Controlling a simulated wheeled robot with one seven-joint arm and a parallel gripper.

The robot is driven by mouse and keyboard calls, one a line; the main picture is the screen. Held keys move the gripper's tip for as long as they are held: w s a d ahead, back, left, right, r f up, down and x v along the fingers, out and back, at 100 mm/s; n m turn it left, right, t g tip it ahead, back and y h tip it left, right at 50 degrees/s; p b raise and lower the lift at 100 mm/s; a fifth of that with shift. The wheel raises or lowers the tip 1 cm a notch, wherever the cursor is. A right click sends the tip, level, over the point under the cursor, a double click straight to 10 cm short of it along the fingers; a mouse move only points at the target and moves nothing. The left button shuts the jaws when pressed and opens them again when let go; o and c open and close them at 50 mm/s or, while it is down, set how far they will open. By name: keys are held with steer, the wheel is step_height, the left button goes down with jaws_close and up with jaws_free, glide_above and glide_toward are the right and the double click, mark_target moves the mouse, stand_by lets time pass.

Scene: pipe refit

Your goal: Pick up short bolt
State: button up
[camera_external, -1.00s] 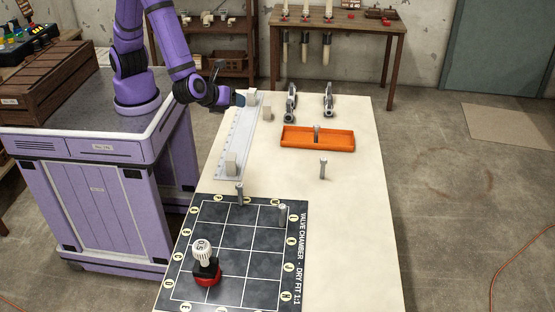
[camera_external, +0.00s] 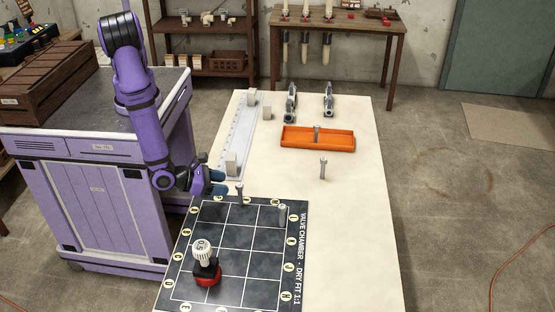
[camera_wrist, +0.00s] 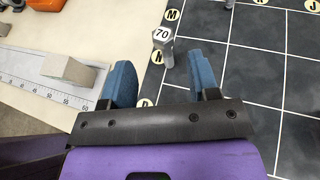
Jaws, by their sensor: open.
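An upright grey bolt (camera_external: 240,193) stands at the far edge of the black grid mat. In the wrist view this bolt (camera_wrist: 164,48) has a pale top marked 70. I cannot tell which is the short bolt. My gripper (camera_wrist: 162,78) is open and empty, its blue fingers pointing toward the bolt marked 70, which is just beyond the fingertips. It also shows in the external view (camera_external: 217,183), left of that bolt.
The black mat (camera_external: 232,262) carries a valve with a red base (camera_external: 207,277). A ruler rail (camera_external: 240,132) with pale blocks (camera_external: 232,163) lies along the table's left side. Two metal fittings (camera_external: 291,103) stand behind the orange tray (camera_external: 340,142). The table's right side is clear.

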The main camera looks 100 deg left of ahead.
mark_target(243, 188)
steer(key=x, duration=0.8)
steer(key=shift+w+d+f, duration=0.15)
steer(key=shift+w+f, duration=0.1)
jaws_close()
